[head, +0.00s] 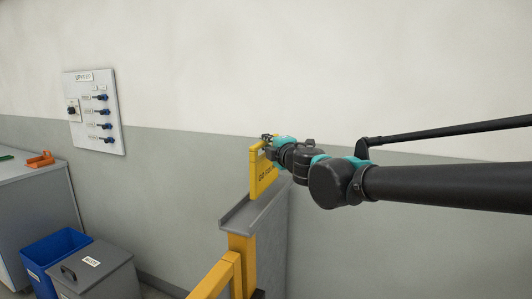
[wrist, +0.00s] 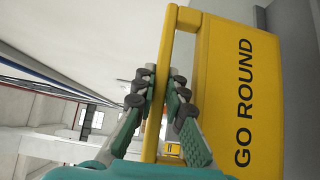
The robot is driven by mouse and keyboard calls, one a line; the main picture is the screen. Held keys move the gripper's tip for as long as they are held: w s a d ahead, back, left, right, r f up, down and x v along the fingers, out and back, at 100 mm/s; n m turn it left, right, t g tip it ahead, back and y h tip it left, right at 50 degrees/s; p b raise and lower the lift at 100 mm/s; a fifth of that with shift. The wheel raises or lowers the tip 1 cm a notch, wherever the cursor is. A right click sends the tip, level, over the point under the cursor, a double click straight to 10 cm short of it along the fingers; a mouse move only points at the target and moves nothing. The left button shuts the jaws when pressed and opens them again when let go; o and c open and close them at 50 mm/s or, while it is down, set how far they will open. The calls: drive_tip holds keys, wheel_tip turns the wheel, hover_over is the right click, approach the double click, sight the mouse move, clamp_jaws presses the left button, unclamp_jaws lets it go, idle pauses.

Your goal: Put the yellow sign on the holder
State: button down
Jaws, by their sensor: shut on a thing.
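The yellow sign (head: 262,174) is upright, with dark lettering on its face. In the wrist view, the sign (wrist: 240,85) reads "GO ROUND" and has a yellow bar handle along one edge. My gripper (head: 268,141) is shut on this handle from above; in the wrist view its fingers (wrist: 162,88) close on either side of the bar. A grey ledge with raised rims (head: 236,214), apparently the holder, tops a yellow post below the sign. The sign's lower edge is at or just above the ledge; I cannot tell whether they touch.
Yellow rails (head: 216,279) stand in front of the ledge. At left are a blue bin (head: 45,262), a grey lidded bin (head: 105,277) and a grey cabinet (head: 30,195) with an orange item on top. A switch panel (head: 92,135) hangs on the wall behind.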

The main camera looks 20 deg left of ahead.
drive_tip(key=shift+f, duration=1.55)
drive_tip(key=c, duration=1.6)
unclamp_jaws()
drive_tip(key=shift+f, duration=0.1)
drive_tip(key=shift+r, duration=0.2)
drive_tip(key=v, duration=1.2)
